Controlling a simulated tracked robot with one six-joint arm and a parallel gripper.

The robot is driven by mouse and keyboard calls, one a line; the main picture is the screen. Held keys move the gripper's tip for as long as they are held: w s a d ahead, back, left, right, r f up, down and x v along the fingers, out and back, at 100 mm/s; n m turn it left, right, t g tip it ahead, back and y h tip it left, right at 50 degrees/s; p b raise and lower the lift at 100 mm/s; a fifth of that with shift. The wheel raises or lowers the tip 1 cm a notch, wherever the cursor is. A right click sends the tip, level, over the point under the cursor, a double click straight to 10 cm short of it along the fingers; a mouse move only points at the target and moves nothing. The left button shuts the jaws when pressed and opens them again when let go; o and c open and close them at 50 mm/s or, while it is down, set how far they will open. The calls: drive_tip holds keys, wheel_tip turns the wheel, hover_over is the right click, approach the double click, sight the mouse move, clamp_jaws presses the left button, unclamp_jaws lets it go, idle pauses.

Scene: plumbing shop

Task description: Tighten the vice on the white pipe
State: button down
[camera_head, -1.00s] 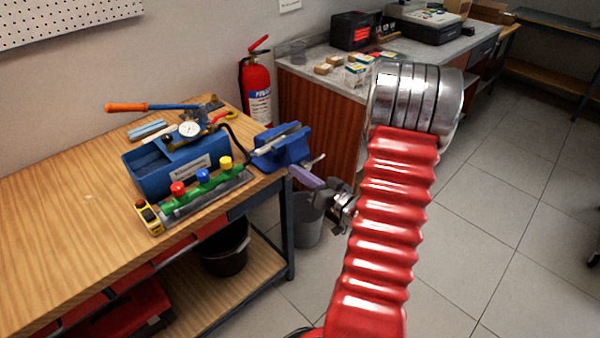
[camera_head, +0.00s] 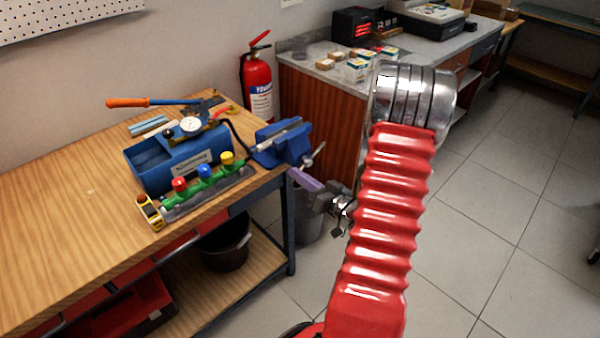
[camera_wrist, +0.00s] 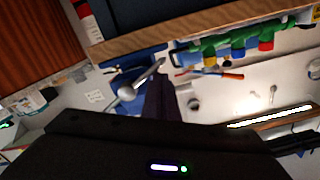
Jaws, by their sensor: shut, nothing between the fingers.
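The blue vice (camera_head: 268,155) is mounted at the right end of the wooden bench. A pale pipe (camera_head: 277,134) lies in its jaws; whether both jaws touch it is too small to tell. The vice's silver handle bar (camera_head: 318,150) slants up to the right on the near side. My gripper (camera_head: 293,173) is shut and empty, its purple fingers just below and left of the handle. In the wrist view, my dark fingers (camera_wrist: 160,82) point at the blue vice (camera_wrist: 122,77), and the silver handle (camera_wrist: 146,79) appears close beside their tips. Contact cannot be told.
A fire extinguisher (camera_head: 258,85) stands behind. A grey bin (camera_head: 306,222) is below my gripper. Floor to the right is clear.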

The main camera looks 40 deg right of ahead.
idle(0.3)
drive_tip(key=shift+d+f, duration=0.1)
drive_tip(key=shift+f, duration=0.6)
drive_tip(key=shift+d+f, duration=0.3)
drive_tip(key=shift+f, duration=0.3)
drive_tip(key=shift+d+f, duration=0.4)
drive_tip(key=shift+f, duration=0.15)
